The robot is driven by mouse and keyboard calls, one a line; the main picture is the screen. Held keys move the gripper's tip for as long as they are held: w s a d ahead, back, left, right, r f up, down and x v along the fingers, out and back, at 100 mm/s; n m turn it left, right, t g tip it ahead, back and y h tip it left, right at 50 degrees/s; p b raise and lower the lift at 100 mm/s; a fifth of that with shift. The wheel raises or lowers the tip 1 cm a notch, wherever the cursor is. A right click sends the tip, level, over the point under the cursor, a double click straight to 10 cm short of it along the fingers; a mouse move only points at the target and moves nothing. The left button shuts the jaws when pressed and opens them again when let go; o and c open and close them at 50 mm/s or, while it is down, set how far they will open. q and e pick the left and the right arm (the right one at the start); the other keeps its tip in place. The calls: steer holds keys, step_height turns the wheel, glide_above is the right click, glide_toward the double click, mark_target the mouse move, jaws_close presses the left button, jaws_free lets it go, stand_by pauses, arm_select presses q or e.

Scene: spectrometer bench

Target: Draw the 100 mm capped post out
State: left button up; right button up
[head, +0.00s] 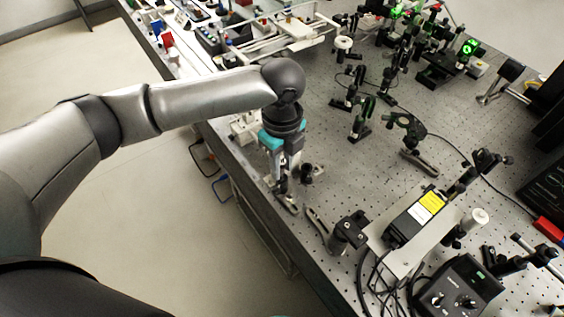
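My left gripper (281,186) points down over the left edge strip of the perforated bench (345,195). Its teal and black body sits low above small post hardware, and its fingers are small and dark here. Whether they are open or closed on a post is too small to tell. A short black post part (306,174) stands just right of the fingers. I cannot make out for certain which part is the 100 mm capped post; it may be hidden by the gripper. My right gripper is not in view.
A metal clamp foot (288,204) lies just below the gripper and another fork (318,220) to its right. A black mount (348,232) and a laser box with a yellow label (415,217) stand nearer. Bare bench lies right of the gripper.

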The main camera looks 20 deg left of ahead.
arm_select(q)
jaws_close()
steer(key=shift+r, duration=0.1)
steer(key=shift+r+p, duration=1.95)
steer(key=shift+p, duration=0.75)
steer(key=shift+r+p, duration=1.35)
steer(key=shift+p, duration=0.25)
